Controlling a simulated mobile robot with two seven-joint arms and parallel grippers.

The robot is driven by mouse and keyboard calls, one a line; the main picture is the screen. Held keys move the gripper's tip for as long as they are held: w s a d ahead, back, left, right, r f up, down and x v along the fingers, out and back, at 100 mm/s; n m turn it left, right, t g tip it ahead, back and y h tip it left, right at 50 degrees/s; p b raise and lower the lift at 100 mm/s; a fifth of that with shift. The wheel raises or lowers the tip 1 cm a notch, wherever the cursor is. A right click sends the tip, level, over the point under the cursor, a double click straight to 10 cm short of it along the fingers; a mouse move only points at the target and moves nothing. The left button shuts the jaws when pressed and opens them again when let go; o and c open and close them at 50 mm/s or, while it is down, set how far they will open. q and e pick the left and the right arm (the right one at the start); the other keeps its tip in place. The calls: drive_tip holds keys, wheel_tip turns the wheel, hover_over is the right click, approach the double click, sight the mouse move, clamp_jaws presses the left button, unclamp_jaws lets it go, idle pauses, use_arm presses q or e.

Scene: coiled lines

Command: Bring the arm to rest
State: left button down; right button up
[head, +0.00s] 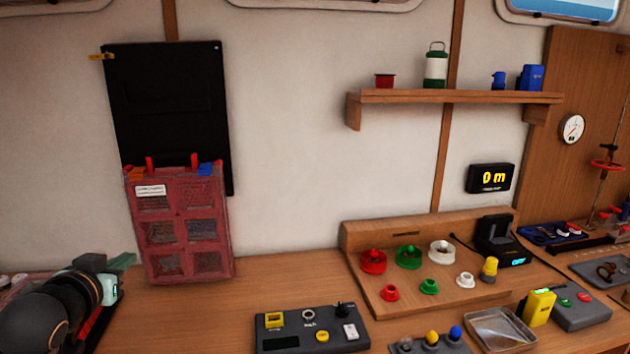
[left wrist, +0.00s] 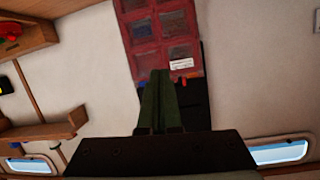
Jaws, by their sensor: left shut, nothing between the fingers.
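My left arm comes in at the lower left of the head view, low over the left end of the bench. Its gripper (head: 118,264) shows there as greenish fingers in front of the wall, left of the red pocketed pouch. In the left wrist view the two dark green fingers (left wrist: 162,100) are together, with nothing between them. Behind them in that view hang the red pouch (left wrist: 160,35) and the black panel. My right gripper is in neither view.
The red pouch (head: 180,225) hangs below a black wall panel (head: 168,100). A grey switch box (head: 312,328) stands on the wooden bench (head: 215,310). A sloped wooden stand (head: 385,240) with coloured knobs, a metal tray (head: 500,330) and a yellow device (head: 538,307) are to the right. A shelf (head: 450,97) is above.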

use_arm(q)
drive_tip(key=s+d+f+m+g+h, duration=0.1)
drive_tip(key=s+d+f+g, duration=0.2)
drive_tip(key=f, duration=0.4)
drive_tip(key=s+d+f+g, duration=0.1)
drive_tip(key=s+d+f, duration=0.2)
drive_tip(key=s+f, duration=0.35)
drive_tip(key=s+d+f+m+g+h, duration=0.1)
drive_tip(key=s+d+f+g, duration=0.15)
drive_tip(key=f, duration=0.55)
drive_tip(key=s+d+f+g, duration=0.25)
drive_tip(key=s+f, duration=0.25)
drive_tip(key=s, duration=0.4)
drive_tip(key=s+d+f+g, duration=0.2)
drive_tip(key=s+d+f, duration=0.25)
drive_tip(key=s, duration=0.55)
drive_tip(key=w+d+f+t+h, duration=0.1)
drive_tip(key=w+f+t, duration=0.1)
drive_tip(key=f, duration=0.4)
drive_tip(key=w+d+f+t+h+b, duration=0.1)
drive_tip(key=w+d+f+t+h, duration=0.1)
drive_tip(key=f, duration=0.4)
drive_tip(key=shift+w+m+t, duration=0.3)
drive_tip(key=shift+w+t, duration=0.5)
drive_tip(key=shift+w, duration=0.1)
